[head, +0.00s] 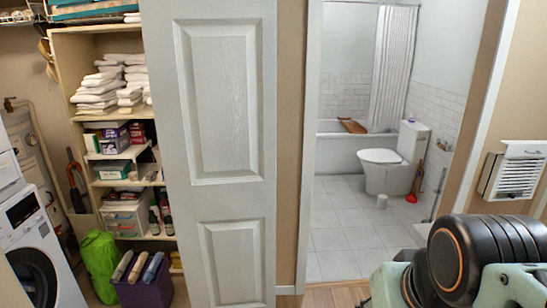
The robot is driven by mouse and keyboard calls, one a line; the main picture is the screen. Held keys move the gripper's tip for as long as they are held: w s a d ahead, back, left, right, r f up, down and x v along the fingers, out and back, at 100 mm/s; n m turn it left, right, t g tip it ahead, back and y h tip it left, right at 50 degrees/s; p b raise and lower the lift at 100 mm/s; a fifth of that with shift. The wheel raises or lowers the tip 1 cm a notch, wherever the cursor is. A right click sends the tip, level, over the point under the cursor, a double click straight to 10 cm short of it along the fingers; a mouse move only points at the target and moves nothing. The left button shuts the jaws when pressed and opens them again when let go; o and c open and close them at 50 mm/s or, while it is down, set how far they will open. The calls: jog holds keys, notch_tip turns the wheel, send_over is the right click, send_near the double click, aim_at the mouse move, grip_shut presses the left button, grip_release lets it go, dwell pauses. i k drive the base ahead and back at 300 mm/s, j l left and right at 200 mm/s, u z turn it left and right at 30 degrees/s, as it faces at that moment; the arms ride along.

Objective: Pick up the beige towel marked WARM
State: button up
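Several rolled items stand in a purple bin (146,293) on the closet floor at lower left. They include a beige roll (122,266), a second pale beige roll (138,267) and a blue one (153,267). They look like towels, but no lettering is readable, so I cannot tell whether one is marked WARM. Stacks of folded white towels (98,88) lie on the upper closet shelf. Part of my arm shows at the lower right, far from the bin. My gripper's fingertips are not visible.
A white panelled door (224,150) stands just right of the shelves and hides part of them. A green bag (98,268) sits left of the bin. A washing machine (38,250) is at far left.

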aim_at(134, 275)
jog(key=i+u, duration=0.15)
jog(key=u, duration=0.2)
jog(key=i+l+u, duration=0.1)
jog(key=u, duration=0.3)
jog(key=i+l+u, duration=0.1)
jog(key=i+u, duration=0.25)
jog(key=i+l+u, duration=0.15)
jog(key=u, duration=0.2)
jog(key=i+l+u, duration=0.15)
jog(key=u, duration=0.15)
jog(key=i+z, duration=0.3)
jog(key=i, duration=0.2)
jog(key=i+z, duration=0.25)
jog(key=i, duration=0.25)
jog(key=i+j+z, duration=0.2)
jog(key=j, duration=0.15)
jog(key=i+j+z, duration=0.2)
jog(key=j, duration=0.2)
jog(key=i+j+z, duration=0.25)
jog(key=j, duration=0.6)
jog(key=j+z, duration=0.25)
jog(key=j, duration=0.6)
